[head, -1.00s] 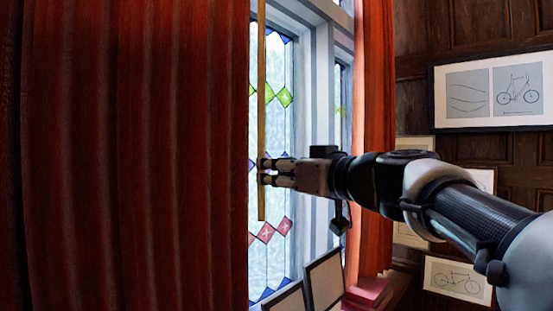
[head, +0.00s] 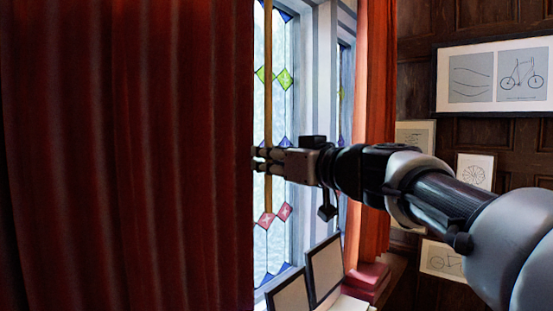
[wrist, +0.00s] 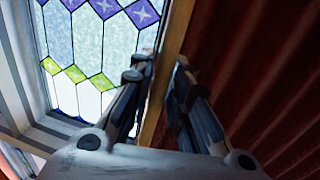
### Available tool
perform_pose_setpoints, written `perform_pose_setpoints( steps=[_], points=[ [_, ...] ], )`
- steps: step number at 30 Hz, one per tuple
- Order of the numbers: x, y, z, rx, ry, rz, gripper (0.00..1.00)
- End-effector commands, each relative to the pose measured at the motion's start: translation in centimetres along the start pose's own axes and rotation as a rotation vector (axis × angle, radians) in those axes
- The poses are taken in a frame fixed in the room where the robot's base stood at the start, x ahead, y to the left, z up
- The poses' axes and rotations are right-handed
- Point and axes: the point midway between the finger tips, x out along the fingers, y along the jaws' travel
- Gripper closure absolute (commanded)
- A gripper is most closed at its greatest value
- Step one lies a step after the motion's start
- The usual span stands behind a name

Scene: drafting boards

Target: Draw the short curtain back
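A dark red pleated curtain (head: 125,150) fills the left of the head view, and its folds are at the right of the wrist view (wrist: 270,80). A narrower orange-red curtain (head: 373,130) hangs right of the window. I cannot tell which one is the short curtain. A thin wooden rod (head: 268,100) hangs upright at the left curtain's right edge. My gripper (head: 256,159) reaches the rod from the right. In the wrist view my gripper (wrist: 163,66) has its fingers apart, one each side of the rod (wrist: 158,95), with gaps showing.
A stained-glass window (head: 275,110) is behind the rod. Dark framed boards (head: 325,268) and red books (head: 368,277) stand below my arm on the right. Framed drawings (head: 492,80) hang on the panelled wall at the right.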

Motion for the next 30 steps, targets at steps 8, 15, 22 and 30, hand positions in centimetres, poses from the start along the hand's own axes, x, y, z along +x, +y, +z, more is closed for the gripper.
perform_pose_setpoints(
  steps=[8, 15, 22, 30],
  points=[
    [0.0, 0.0, 0.0, 0.000, 0.000, 0.000, 1.00],
    [0.0, 0.0, -0.1, 0.000, 0.001, 0.000, 1.00],
    [0.0, -0.1, -0.1, 0.000, 0.001, 0.000, 1.00],
    [-0.4, -2.6, 0.3, -0.003, 0.000, -0.005, 1.00]
  ],
)
